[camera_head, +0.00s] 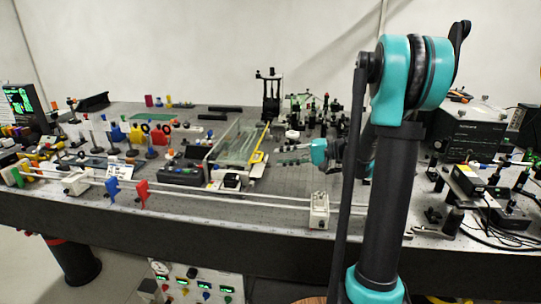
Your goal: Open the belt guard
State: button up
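A clear, see-through cover (232,146), which looks like the belt guard, stands on the middle of the bench with a yellow strip (257,157) along its right side. Whether it is hinged or fully closed is not clear at this size. My gripper (283,155) is just right of the cover, pointing left towards the yellow strip. A gap seems to lie between them, and contact cannot be made out. The fingers are small and blurred against the bench, so their opening does not show. My arm hides the bench behind it.
White rails (230,198) run along the bench's front edge to a white block (319,211). Coloured optic mounts (137,135) crowd the left. Dark posts (325,110) stand behind my gripper. A black instrument box (468,130) is at the right.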

jog(key=shift+x, duration=3.55)
grip_shut()
